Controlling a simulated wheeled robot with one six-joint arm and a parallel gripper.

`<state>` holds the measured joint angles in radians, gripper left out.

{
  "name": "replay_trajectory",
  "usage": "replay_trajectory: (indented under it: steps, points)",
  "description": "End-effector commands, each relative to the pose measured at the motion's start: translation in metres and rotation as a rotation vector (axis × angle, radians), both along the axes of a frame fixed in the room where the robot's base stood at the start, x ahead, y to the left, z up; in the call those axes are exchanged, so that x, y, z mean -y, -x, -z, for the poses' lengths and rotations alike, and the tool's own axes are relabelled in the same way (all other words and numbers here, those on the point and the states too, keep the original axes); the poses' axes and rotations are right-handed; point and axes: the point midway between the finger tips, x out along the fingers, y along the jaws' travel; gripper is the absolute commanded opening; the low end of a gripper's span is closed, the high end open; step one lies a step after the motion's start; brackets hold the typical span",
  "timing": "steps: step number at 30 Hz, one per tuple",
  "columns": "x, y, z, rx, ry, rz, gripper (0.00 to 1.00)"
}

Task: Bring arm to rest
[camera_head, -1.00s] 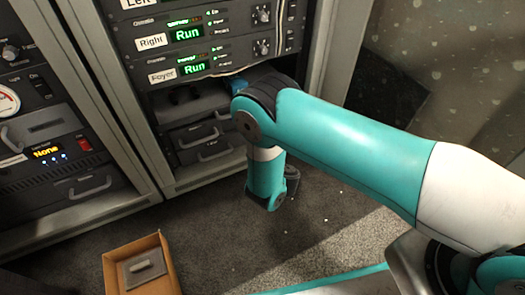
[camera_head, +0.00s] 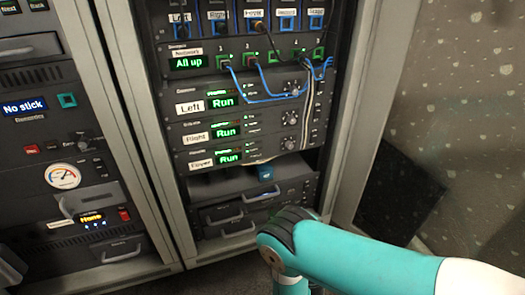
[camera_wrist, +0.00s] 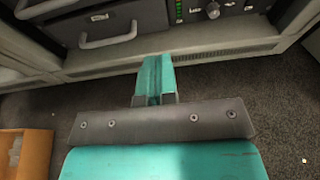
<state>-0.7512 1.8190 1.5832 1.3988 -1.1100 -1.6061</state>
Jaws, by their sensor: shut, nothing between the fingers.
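My teal and white arm (camera_head: 350,258) reaches in from the lower right of the head view. Its elbow is bent in front of the lower part of the middle rack, and the forearm drops out of the bottom of the picture. My gripper (camera_wrist: 154,62) shows in the wrist view, with its teal fingers together and nothing between them. It points toward the foot of the rack, above the dark carpet. From the wrist view I cannot tell the exact gap to the rack. The head view does not show the gripper.
The rack holds units labelled Left, Right and Foyer (camera_head: 201,162), each reading Run, under a panel reading All up (camera_head: 187,63) with blue cables. Drawers (camera_head: 240,218) sit below. A left rack shows No stick (camera_head: 24,107). An orange-brown box (camera_wrist: 28,155) lies at the wrist view's left.

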Motion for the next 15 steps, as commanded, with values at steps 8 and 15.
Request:
replay_trajectory:
  steps: [8,15]
  points:
    - [0.013,-0.044,-0.063,-0.056,-0.275,0.275,0.00]
    - [0.049,-0.076,-0.170,-0.222,-0.853,0.814,0.00]
